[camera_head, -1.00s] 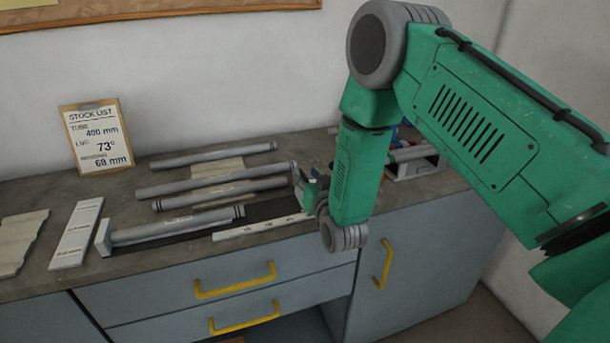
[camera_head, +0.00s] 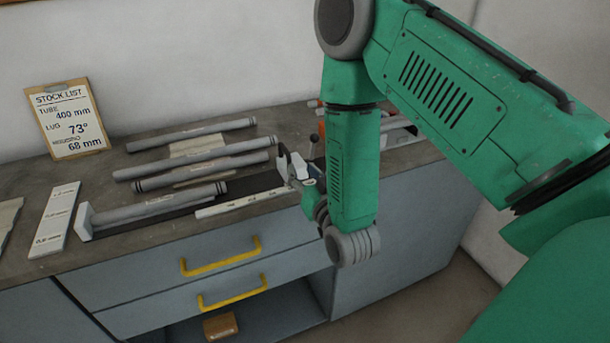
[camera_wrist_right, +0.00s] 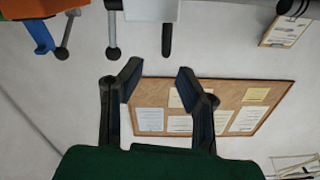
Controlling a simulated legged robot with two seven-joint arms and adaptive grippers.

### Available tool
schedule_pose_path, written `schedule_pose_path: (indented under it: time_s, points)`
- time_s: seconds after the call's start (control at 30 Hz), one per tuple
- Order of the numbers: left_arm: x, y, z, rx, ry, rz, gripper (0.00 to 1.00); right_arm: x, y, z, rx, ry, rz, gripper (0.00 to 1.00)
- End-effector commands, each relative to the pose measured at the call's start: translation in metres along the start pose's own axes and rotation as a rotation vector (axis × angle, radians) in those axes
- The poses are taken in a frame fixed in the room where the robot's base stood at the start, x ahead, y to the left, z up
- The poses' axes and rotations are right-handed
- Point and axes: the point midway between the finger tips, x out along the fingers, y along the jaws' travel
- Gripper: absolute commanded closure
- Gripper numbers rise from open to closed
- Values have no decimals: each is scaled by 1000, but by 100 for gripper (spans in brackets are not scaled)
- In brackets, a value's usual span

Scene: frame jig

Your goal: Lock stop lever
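The stop on the jig shows in the head view as a pale upright plate (camera_head: 284,160) at the right end of the dark rail. A thin lever with a dark ball knob (camera_head: 314,138) stands up just right of it. In the right wrist view several levers hang in from the top edge, including a grey one with a ball end (camera_wrist_right: 113,52) and a dark one by a white block (camera_wrist_right: 166,40). My right gripper (camera_wrist_right: 160,82) is open and empty, its fingertips apart from these levers. In the head view it is partly hidden by my wrist. My left gripper is out of view.
A grey tube (camera_head: 155,206) lies along the rail against a pale end block (camera_head: 84,221). A marked white strip (camera_head: 240,202) lies in front. More tubes (camera_head: 190,157) lie behind. A stock list clipboard (camera_head: 67,120) leans on the wall. A corkboard (camera_wrist_right: 240,95) shows behind my fingers.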

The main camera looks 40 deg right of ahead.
Motion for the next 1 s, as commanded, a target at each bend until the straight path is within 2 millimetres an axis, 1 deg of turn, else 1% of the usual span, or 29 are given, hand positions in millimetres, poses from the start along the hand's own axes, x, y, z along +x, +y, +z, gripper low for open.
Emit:
schedule_pose_path:
  time_s: [0.03,0.17,0.5,0.57,0.63,0.7,0.77,0.87,0.97,1.0]
  points:
    - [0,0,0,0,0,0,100,-7,0,1,0,-3,0,69]
    - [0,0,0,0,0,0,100,-16,-1,0,0,0,0,69]
    - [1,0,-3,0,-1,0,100,-18,0,0,1,0,1,69]
    - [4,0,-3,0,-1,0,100,-25,0,1,3,-1,2,69]
    - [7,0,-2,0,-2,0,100,-37,0,0,4,-2,3,69]
    - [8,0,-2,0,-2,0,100,-41,-2,-2,2,3,2,69]
    - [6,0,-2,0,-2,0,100,-37,-3,-3,1,5,0,69]
    - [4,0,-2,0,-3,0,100,-26,-3,-4,1,7,0,69]
    - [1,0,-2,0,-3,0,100,-8,-3,-5,1,6,-1,69]
    - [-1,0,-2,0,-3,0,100,0,-3,-4,1,7,-1,69]
